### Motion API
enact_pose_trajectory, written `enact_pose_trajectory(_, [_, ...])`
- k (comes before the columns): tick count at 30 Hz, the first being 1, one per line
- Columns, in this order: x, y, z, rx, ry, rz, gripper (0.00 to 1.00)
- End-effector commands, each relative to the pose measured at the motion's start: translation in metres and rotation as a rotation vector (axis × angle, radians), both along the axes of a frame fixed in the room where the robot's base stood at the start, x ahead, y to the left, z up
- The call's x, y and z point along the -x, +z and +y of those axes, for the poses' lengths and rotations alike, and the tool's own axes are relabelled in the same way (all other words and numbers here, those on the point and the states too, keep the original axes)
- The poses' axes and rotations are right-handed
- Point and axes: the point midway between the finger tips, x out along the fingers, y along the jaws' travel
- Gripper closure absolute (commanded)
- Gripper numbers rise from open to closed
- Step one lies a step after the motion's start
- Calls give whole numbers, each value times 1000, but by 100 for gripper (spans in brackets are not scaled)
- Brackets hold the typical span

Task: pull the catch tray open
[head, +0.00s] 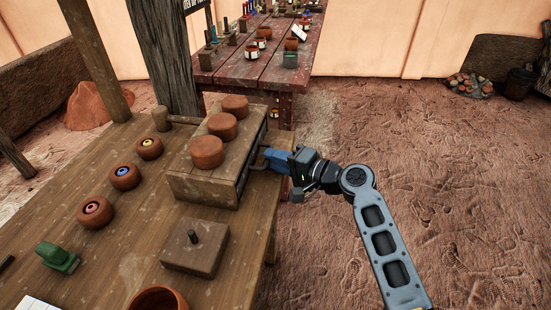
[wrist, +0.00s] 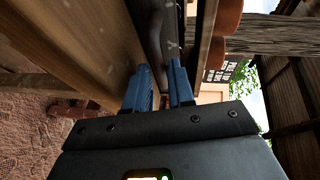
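The catch tray's wooden box (head: 205,178) stands on the near table, with round brown clay pieces on top. Its dark front (head: 246,160) faces right, and a thin grey handle (head: 258,163) sticks out there. My gripper (head: 266,157) reaches in from the right with its blue fingers at the handle. In the wrist view my gripper (wrist: 160,70) has its two blue fingers apart, close against the dark front (wrist: 158,30). I cannot tell whether either finger touches the handle. The tray's inside is hidden.
The near wooden table (head: 110,265) also bears a block with a peg (head: 196,253), a green object (head: 57,257) and several small ringed pots. A far table (head: 240,75) holds pots and tools. The earthen floor to the right is clear.

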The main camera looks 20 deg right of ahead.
Motion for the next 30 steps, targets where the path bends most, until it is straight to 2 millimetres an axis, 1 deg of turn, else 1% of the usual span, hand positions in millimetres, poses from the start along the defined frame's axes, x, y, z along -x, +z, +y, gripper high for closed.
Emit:
enact_pose_trajectory(9, [-2, -1, 2, 0, 0, 0, 78])
enact_pose_trajectory(16, [-2, -1, 1, 0, 0, 0, 100])
enact_pose_trajectory(30, [-2, -1, 1, 1, -1, 1, 100])
